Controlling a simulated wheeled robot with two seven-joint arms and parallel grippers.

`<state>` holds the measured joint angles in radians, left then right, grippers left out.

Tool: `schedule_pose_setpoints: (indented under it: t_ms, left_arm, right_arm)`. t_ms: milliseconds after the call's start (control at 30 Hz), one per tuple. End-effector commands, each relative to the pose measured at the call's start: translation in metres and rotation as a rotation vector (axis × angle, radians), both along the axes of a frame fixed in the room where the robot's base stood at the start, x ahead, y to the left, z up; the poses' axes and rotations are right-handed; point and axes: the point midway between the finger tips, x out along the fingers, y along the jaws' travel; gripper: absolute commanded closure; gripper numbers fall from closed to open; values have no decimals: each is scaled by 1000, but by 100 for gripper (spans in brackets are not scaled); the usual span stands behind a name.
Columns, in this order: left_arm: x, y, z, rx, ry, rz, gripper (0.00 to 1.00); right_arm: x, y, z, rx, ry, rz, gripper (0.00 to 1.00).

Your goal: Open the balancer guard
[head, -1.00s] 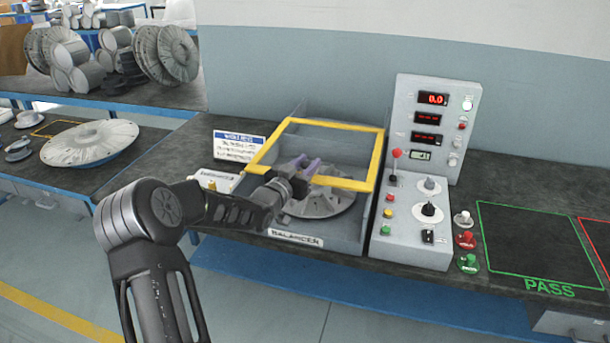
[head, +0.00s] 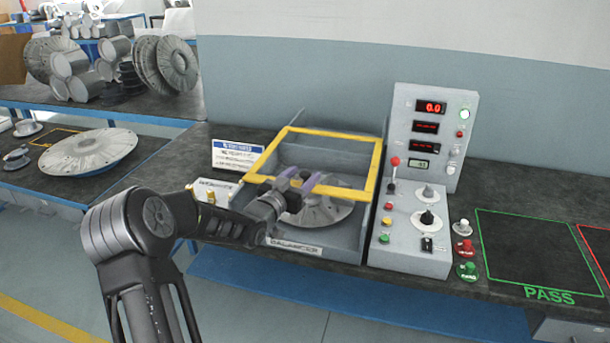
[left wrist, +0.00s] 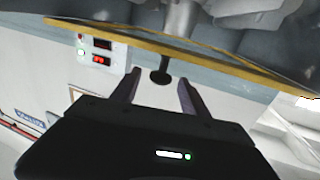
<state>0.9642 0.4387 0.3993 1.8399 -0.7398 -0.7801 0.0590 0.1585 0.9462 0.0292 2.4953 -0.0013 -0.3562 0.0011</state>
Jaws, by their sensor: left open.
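The balancer (head: 347,238) is a grey open-topped box on the bench. Its guard is a yellow-edged frame (head: 374,170) over the box, with a grey rotor disc (head: 335,212) visible beneath it. My left gripper (head: 299,181) is open at the guard's front bar, its purple fingers overlapping the bar in the head view; contact cannot be told. In the left wrist view, the yellow bar (left wrist: 215,63) runs across above the open fingers (left wrist: 157,90). A dark knob on a grey stem (left wrist: 160,77) appears between them, apparently beyond the tips. My right gripper is not in view.
A control box (head: 415,230) with displays, knobs and buttons stands directly right of the balancer. A small sign (head: 238,156) stands at its back left. Clear bench with a green PASS outline (head: 532,250) lies further right. A side bench at left holds several discs.

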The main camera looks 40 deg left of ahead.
Motion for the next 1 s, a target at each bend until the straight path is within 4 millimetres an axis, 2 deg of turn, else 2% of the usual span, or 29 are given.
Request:
schedule_pose_setpoints:
  t_ms: [200,333,467,767,867,967,1000]
  left_arm:
    - [-38,-3,-1,2,1,2,47]
    - [-53,-5,-1,1,1,2,47]
    - [-58,-6,0,-1,0,1,47]
    - [-57,-9,-1,-1,-2,-4,47]
    - [-48,-25,0,3,-16,-34,47]
    - [-34,-58,11,27,-53,-92,47]
    - [-29,-76,17,43,-74,-123,47]
  right_arm:
    - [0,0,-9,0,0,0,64]
    - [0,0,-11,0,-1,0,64]
    - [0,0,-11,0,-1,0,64]
    - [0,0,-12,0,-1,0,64]
    - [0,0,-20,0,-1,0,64]
    - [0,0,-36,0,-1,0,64]
    - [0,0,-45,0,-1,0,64]
